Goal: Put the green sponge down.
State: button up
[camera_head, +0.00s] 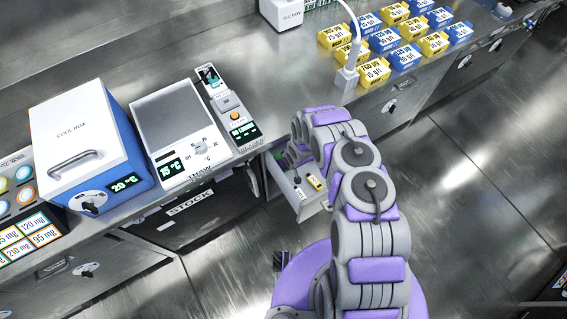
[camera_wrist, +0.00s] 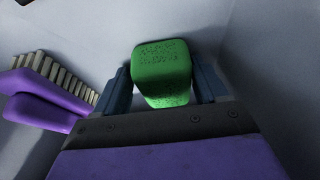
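The green sponge (camera_wrist: 162,62) sits between the two dark fingers of my gripper (camera_wrist: 161,78) in the wrist view. Both fingers lie against its sides, so my gripper is shut on it. Pale grey walls surround the sponge, and I cannot tell whether it touches a surface beneath. In the head view, my purple and grey arm reaches down beside an open drawer (camera_head: 312,207) under the counter. My gripper and the sponge are mostly hidden there.
A purple brush (camera_wrist: 45,98) with pale bristles lies left of my gripper. On the counter stand a cool box (camera_head: 75,140), a thaw plate device (camera_head: 178,125) and rows of yellow and blue weight blocks (camera_head: 395,40). Open floor is at right.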

jog(key=shift+o, duration=0.8)
jog(key=shift+s+d+f, duration=0.1)
jog(key=shift+s+d, duration=0.15)
jog(key=shift+d, duration=0.15)
jog(key=shift+a+f, duration=0.1)
jog(key=shift+a, duration=0.35)
jog(key=shift+d, duration=0.25)
jog(key=shift+s+r, duration=0.1)
jog(key=shift+r, duration=0.4)
jog(key=p+v, duration=0.2)
jog(key=v, duration=0.9)
jog(key=shift+r, duration=0.3)
